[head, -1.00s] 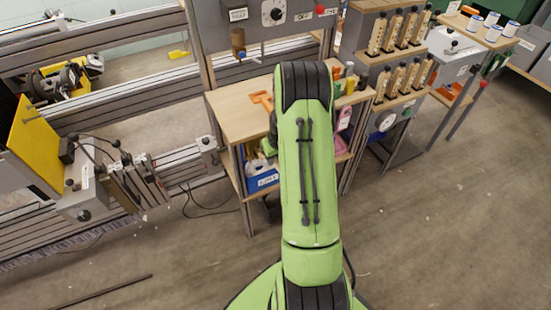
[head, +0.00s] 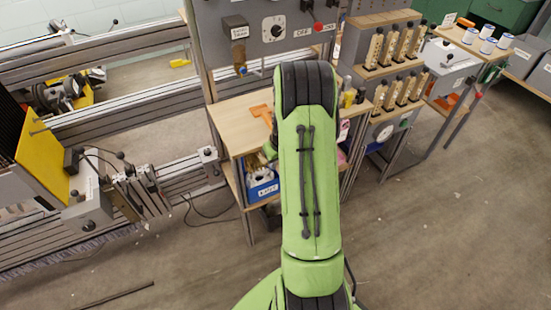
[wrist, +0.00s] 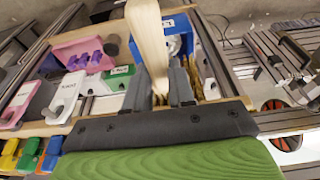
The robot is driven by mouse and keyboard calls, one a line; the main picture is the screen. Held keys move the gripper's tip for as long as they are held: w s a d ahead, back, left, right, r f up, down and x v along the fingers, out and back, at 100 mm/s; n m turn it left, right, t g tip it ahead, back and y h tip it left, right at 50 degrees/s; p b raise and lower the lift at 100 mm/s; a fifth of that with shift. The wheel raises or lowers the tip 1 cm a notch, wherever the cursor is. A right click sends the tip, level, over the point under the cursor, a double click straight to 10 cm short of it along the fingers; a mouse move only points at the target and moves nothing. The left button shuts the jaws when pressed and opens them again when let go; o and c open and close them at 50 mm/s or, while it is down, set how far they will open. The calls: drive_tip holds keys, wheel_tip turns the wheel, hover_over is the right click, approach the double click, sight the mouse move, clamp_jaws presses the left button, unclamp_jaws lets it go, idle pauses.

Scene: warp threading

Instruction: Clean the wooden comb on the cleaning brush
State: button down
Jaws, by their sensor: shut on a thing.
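In the wrist view a pale wooden piece, apparently the wooden comb (wrist: 149,40), stands up between the dark fingers of my gripper (wrist: 159,96). The gripper is shut on its lower end. Some golden-brown, bristle-like strands (wrist: 207,78) show just right of the fingers. I cannot tell whether they are the cleaning brush or part of the comb. In the head view my green arm reaches over the wooden table and hides the gripper and the comb.
A blue bin (wrist: 181,38) and a pink bin (wrist: 72,50) with purple pieces are close to the fingers. The wooden table (head: 235,125) holds an orange tool (head: 261,113) and bottles. A blue bin (head: 263,188) sits on its lower shelf. Open floor lies right.

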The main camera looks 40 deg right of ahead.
drive_tip(key=s+a+b, duration=0.2)
drive_tip(key=s, duration=0.6)
drive_tip(key=shift+s+a, duration=0.25)
